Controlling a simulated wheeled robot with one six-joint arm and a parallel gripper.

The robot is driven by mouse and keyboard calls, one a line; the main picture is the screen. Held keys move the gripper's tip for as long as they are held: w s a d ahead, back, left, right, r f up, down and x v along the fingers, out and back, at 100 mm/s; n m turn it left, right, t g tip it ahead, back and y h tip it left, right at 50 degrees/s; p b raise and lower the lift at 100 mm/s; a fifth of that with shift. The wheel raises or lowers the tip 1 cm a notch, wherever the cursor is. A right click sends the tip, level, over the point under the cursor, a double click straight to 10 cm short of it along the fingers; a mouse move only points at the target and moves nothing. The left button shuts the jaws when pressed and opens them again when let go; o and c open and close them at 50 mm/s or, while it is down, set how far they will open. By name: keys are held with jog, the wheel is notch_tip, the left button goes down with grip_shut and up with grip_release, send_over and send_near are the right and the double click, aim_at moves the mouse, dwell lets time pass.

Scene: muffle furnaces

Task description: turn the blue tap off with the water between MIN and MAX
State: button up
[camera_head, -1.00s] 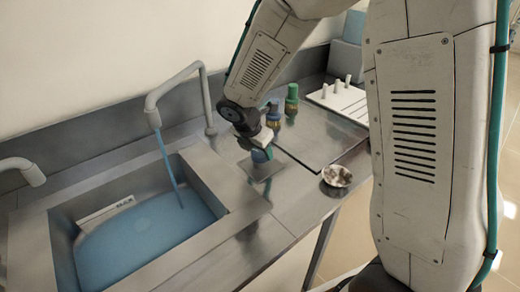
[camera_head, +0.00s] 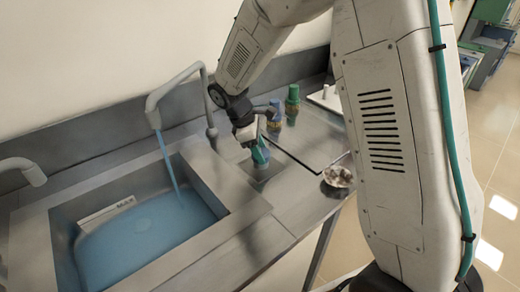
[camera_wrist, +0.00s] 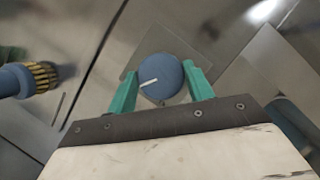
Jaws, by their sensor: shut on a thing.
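The blue tap (camera_wrist: 161,78) is a round blue knob with a white mark, on a square plate beside the sink. My gripper (camera_wrist: 162,84) is shut on it, with one green finger on each side; in the head view the gripper (camera_head: 260,158) hides most of the knob. Blue water (camera_head: 150,238) stands in the metal sink (camera_head: 243,213), and a stream (camera_head: 167,160) runs from the grey spout (camera_head: 176,80) into it. A white level plate (camera_head: 106,213) on the sink's back wall shows MAX above the water. The MIN mark is not visible.
A green-topped bottle (camera_head: 292,100) and a blue-topped one (camera_head: 274,114) stand behind my gripper. A small metal bowl (camera_head: 338,177) is near the counter's front edge. A second spout (camera_head: 22,168) is at the far left.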

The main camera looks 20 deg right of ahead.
jog(key=m, duration=0.2)
jog(key=m+g+y, duration=0.1)
jog(key=m, duration=0.2)
jog(key=shift+w+d+m+g, duration=0.1)
jog(key=shift+w+m+g, duration=0.05)
jog(key=shift+m+g, duration=0.15)
jog(key=m+y, duration=0.1)
jog(key=m, duration=0.2)
jog(key=m+g+y, duration=0.1)
jog(key=m, duration=0.2)
jog(key=shift+d+y, duration=0.1)
jog(key=shift+y, duration=0.2)
jog(key=o, duration=1)
jog(key=shift+c, duration=0.2)
jog(key=v, duration=0.8)
jog(key=shift+f, duration=0.1)
